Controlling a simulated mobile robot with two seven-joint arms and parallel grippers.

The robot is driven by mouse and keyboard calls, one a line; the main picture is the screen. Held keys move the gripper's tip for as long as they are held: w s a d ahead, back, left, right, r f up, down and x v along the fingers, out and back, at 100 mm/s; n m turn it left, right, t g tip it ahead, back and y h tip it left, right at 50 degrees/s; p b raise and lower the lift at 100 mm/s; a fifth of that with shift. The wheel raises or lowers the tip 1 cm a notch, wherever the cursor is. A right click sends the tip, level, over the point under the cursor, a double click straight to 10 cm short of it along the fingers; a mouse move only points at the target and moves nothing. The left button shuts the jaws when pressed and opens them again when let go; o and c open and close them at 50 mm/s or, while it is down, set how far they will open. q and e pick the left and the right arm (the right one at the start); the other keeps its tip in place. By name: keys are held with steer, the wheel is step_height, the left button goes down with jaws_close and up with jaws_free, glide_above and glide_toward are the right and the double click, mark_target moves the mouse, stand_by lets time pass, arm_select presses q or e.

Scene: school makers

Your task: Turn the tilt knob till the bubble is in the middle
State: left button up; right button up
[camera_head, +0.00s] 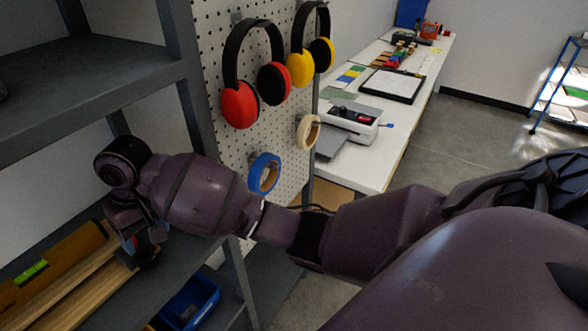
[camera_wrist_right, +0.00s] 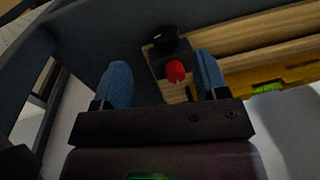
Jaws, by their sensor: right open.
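The red tilt knob (camera_wrist_right: 175,71) sits on a dark block (camera_wrist_right: 168,48) at the end of the wooden boards in the right wrist view. My right gripper (camera_wrist_right: 163,80) is open, its two blue fingertips on either side of the knob's line, with gaps between. The knob is not held. The yellow spirit level (camera_head: 62,262) lies along the boards on the shelf; its green vial (camera_head: 31,272) shows at the left. The level also shows in the right wrist view (camera_wrist_right: 300,92). The bubble's place is too small to tell. My left gripper is not in view.
Wooden boards (camera_head: 65,285) lie on the grey shelf. A shelf post stands close to my right wrist. A pegboard (camera_head: 212,88) holds ear defenders (camera_head: 238,105) and tape rolls (camera_head: 264,173). A blue bin (camera_head: 190,303) sits below. A white bench (camera_head: 375,170) stands behind.

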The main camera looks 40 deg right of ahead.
steer(key=s+d+f+t, duration=0.1)
steer(key=s+d+f, duration=0.3)
steer(key=s+d, duration=0.2)
steer(key=s+d+f+m+t, duration=0.1)
steer(key=s+d+f+t, duration=0.1)
steer(key=s+d+f, duration=0.2)
steer(key=s+d+f+m+t+h, duration=0.1)
steer(key=s+d+f, duration=0.4)
steer(key=s+d, duration=0.4)
steer(key=s, duration=0.4)
steer(key=shift+s+d, duration=0.15)
stand_by(0.5)
